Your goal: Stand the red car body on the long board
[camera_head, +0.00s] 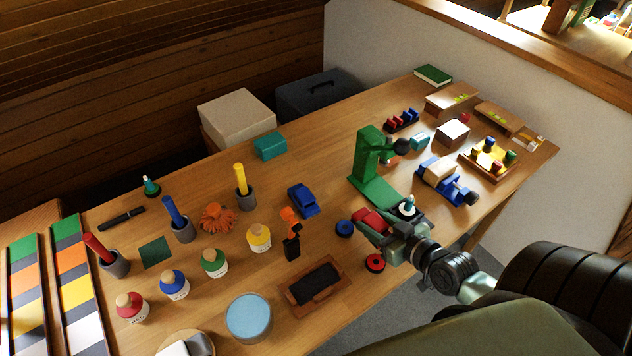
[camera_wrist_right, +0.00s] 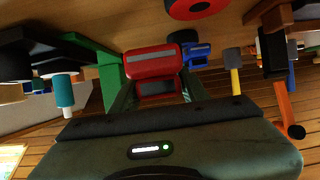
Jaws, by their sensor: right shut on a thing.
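The red car body (camera_head: 371,220) is held between the fingers of my right gripper (camera_head: 384,236), at the front edge of the table beside the green stand. In the right wrist view the red car body (camera_wrist_right: 152,62) sits between the fingertips, its red side up and a dark part below. I cannot tell whether it touches the table. Two long boards with green, orange, yellow and white bands, the left board (camera_head: 25,290) and the right board (camera_head: 75,265), lie at the far left. I cannot tell which is the task's board. My left gripper is not in view.
The green stand (camera_head: 366,155) rises just behind my right gripper. Bottles, cups and a blue round lid (camera_head: 249,316) crowd the table between the gripper and the boards.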

